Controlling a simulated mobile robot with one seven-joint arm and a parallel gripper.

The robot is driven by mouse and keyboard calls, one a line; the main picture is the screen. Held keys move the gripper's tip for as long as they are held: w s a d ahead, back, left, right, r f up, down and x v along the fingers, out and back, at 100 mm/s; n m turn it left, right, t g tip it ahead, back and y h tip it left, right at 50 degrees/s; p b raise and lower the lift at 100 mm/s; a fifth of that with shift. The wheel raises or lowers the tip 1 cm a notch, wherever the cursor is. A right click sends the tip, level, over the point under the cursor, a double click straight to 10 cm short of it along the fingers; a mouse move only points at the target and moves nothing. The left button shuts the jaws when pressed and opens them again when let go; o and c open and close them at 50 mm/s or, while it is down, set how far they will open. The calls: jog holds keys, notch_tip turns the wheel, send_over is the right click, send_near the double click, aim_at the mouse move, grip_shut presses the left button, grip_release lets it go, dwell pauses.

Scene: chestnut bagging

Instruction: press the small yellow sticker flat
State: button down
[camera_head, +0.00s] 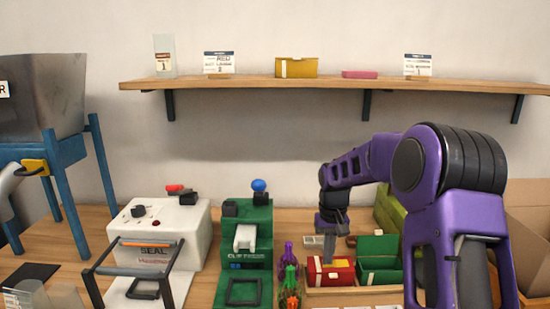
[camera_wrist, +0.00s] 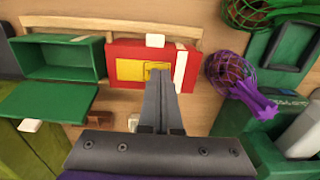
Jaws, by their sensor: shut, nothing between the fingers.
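A red box (camera_head: 316,274) stands on the bench in a wooden tray, and it also shows in the wrist view (camera_wrist: 117,55). A yellow patch (camera_wrist: 129,70) lies on its face, with a small yellow sticker (camera_wrist: 157,66) outlined at its right end. A bit of yellow (camera_head: 335,265) shows on the box in the head view. My gripper (camera_wrist: 160,76) is shut and empty, pointing down with its fingertips over the sticker's lower edge. They partly hide the sticker, and I cannot tell whether they touch it. In the head view my gripper (camera_head: 329,255) is just above the box.
An open green box (camera_head: 379,263) stands right of the red one. Purple (camera_head: 288,258) and green net bags lie left of it, beside a green machine (camera_head: 240,287) and a white sealer (camera_head: 185,240). A wall shelf (camera_head: 340,84) and a cardboard box (camera_head: 528,210) are farther off.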

jog(key=shift+s, duration=0.1)
jog(key=shift+r+p, duration=2.85)
jog(key=shift+r, duration=0.65)
